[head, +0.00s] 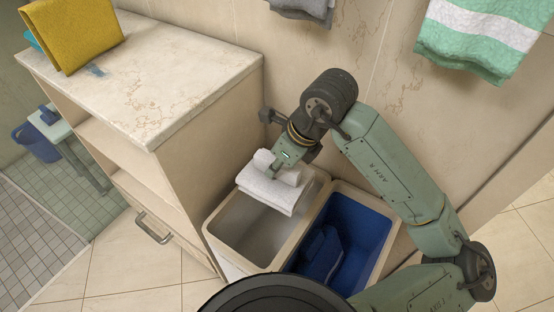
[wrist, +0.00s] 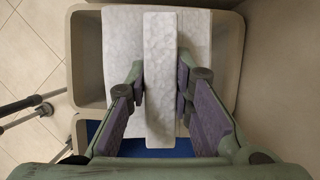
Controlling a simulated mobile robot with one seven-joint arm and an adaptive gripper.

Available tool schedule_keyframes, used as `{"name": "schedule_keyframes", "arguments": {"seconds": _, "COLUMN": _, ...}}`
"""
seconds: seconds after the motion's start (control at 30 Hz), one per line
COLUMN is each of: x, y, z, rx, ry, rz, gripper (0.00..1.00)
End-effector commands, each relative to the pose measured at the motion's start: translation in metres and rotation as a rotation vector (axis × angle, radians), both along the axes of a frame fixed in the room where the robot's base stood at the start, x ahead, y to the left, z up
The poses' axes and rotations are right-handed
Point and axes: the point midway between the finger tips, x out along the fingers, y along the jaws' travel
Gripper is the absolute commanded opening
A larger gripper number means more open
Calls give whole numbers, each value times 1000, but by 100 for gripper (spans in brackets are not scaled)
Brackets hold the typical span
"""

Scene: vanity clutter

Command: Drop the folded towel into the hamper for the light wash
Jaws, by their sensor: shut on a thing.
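The white folded towel (head: 268,190) hangs over the back part of the light-lined hamper (head: 240,228). It also shows in the wrist view (wrist: 118,50), its raised middle fold pinched between my fingers. My gripper (head: 285,164) is shut on that fold, one finger on each side, and points down from above. In the wrist view the towel's wider layers spread over the light hamper's opening. The towel hides part of the hamper's back and inside. I cannot tell whether it touches the rim. The visible floor of the light hamper looks empty.
A blue-lined hamper (head: 355,222) stands right beside it, with a dark blue cloth (head: 322,254) inside. The vanity counter (head: 150,85) is to the left, with a yellow towel (head: 75,35) on it. The wall is close behind; a green-and-white towel (head: 480,40) hangs there.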

Motion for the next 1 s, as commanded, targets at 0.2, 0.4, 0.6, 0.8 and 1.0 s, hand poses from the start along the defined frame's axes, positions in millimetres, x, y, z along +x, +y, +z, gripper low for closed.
{"name": "schedule_keyframes", "arguments": {"seconds": 0.2, "x": 0, "y": 0, "z": -30, "rx": 2, "ry": 1, "rz": -1, "gripper": 0}}
{"name": "schedule_keyframes", "arguments": {"seconds": 0.4, "x": 0, "y": 0, "z": -41, "rx": 0, "ry": 0, "rz": 0, "gripper": 0}}
{"name": "schedule_keyframes", "arguments": {"seconds": 0.6, "x": 0, "y": 0, "z": -40, "rx": 0, "ry": 0, "rz": 0, "gripper": 0}}
{"name": "schedule_keyframes", "arguments": {"seconds": 0.8, "x": 0, "y": 0, "z": -40, "rx": 0, "ry": 0, "rz": 0, "gripper": 32}}
{"name": "schedule_keyframes", "arguments": {"seconds": 1.0, "x": 0, "y": 0, "z": -40, "rx": 0, "ry": 0, "rz": 0, "gripper": 45}}
